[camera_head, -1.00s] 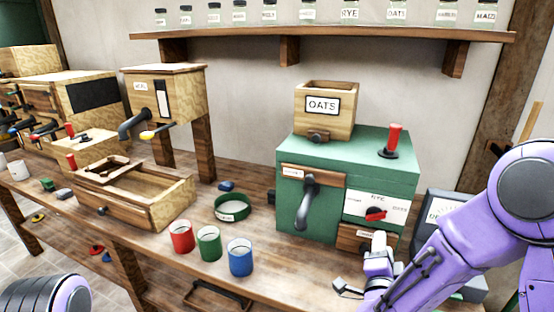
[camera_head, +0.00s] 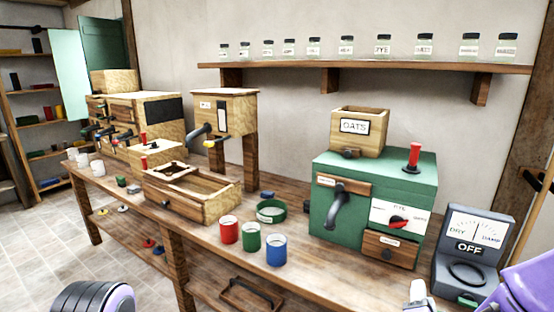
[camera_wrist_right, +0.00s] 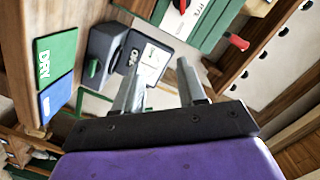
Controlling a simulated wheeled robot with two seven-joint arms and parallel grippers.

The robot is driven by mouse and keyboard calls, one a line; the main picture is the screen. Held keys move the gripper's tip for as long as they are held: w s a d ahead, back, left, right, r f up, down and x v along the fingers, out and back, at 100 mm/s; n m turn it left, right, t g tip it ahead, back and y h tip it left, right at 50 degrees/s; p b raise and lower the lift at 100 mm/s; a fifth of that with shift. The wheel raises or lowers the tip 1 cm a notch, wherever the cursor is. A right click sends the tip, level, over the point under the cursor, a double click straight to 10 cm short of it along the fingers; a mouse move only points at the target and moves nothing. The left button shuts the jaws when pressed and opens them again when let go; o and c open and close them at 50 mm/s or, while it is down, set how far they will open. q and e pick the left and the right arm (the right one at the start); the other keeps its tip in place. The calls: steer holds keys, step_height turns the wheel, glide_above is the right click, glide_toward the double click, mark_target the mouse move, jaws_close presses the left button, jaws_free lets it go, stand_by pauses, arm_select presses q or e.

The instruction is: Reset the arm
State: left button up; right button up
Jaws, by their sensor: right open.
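My right gripper (camera_wrist_right: 160,88) is open in the right wrist view, with nothing between its two grey fingers. In the head view only a small part of it shows at the bottom edge, right of centre, in front of the bench and apart from the machines. My purple right arm fills the bottom right corner. Part of my left arm shows at the bottom left, but its gripper is out of view.
A green mill (camera_head: 325,225) with an OATS hopper (camera_head: 372,138) stands on the bench. A grey moisture meter (camera_head: 450,260) marked OFF is right of it. Red (camera_head: 229,232), green (camera_head: 251,240) and blue (camera_head: 276,252) cups stand near the front edge, by an open wooden box (camera_head: 215,212).

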steer(key=s+a+f+n+g+y, duration=0.1)
steer(key=s+f+n+g+y, duration=0.25)
steer(key=f, duration=0.65)
steer(key=s+a+f+n+g+y, duration=0.1)
steer(key=s+f+n+g, duration=0.25)
steer(key=s+f, duration=0.5)
steer(key=s+f+n+g, duration=0.2)
steer(key=s+f+g, duration=0.3)
steer(key=s+f, duration=0.7)
steer(key=s, duration=0.4)
steer(key=shift+f, duration=0.2)
